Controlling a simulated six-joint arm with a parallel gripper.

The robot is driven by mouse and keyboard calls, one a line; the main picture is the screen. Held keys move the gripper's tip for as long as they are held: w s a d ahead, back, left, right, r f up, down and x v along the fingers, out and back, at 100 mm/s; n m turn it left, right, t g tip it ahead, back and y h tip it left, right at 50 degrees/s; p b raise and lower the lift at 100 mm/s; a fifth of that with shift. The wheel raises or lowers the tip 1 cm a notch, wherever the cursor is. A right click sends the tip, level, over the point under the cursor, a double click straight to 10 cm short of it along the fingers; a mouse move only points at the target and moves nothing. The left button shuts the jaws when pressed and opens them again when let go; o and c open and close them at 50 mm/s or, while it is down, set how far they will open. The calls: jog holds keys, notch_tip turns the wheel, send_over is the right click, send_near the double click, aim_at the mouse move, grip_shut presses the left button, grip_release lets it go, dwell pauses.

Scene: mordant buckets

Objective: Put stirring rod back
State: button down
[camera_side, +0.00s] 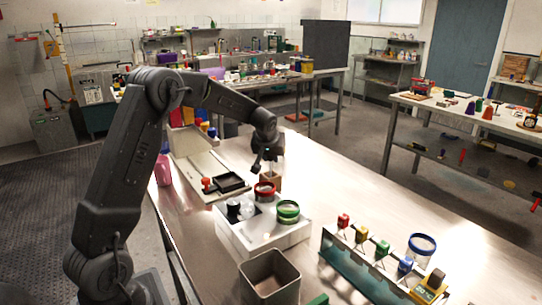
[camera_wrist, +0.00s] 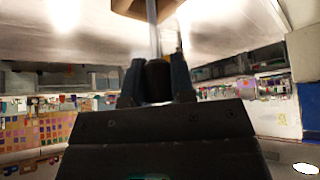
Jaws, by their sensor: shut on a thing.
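My gripper (camera_wrist: 157,82) is shut on the stirring rod's dark grip (camera_wrist: 158,76) in the wrist view. The rod's clear shaft (camera_wrist: 153,32) runs from the grip towards a brown wooden block-like holder (camera_wrist: 143,8) at the top edge. In the side view my gripper (camera_side: 265,165) points down just above the brown holder (camera_side: 270,181), behind the white tray. The rod is too small to make out clearly there. I cannot tell whether its tip is inside the holder or in front of it.
A white tray (camera_side: 262,242) holds a red-rimmed cup (camera_side: 264,191) and a green-rimmed jar (camera_side: 288,211). A grey bin (camera_side: 252,283), a rack (camera_side: 352,267) with coloured-topped items and a blue-rimmed jar (camera_side: 421,247) stand nearer. A black dish (camera_side: 230,182) lies left.

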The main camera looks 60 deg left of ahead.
jog(key=shift+f, duration=0.1)
jog(key=c, duration=1)
grip_release()
jog(key=shift+o, duration=0.2)
jog(key=shift+r, duration=0.3)
jog(key=s+d+r+m+h, duration=0.1)
jog(key=s+d+r+m, duration=0.1)
jog(key=s+d+r, duration=0.95)
jog(key=s+d+f+m+t+h, duration=0.1)
jog(key=s+d+m, duration=0.6)
jog(key=s+d, duration=0.9)
jog(key=s+f+h, duration=0.1)
jog(key=s+h, duration=0.1)
jog(key=s, duration=0.1)
jog(key=shift+s+d+f+h, duration=0.15)
jog(key=shift+s+d+h, duration=0.05)
jog(key=shift+d+h, duration=0.1)
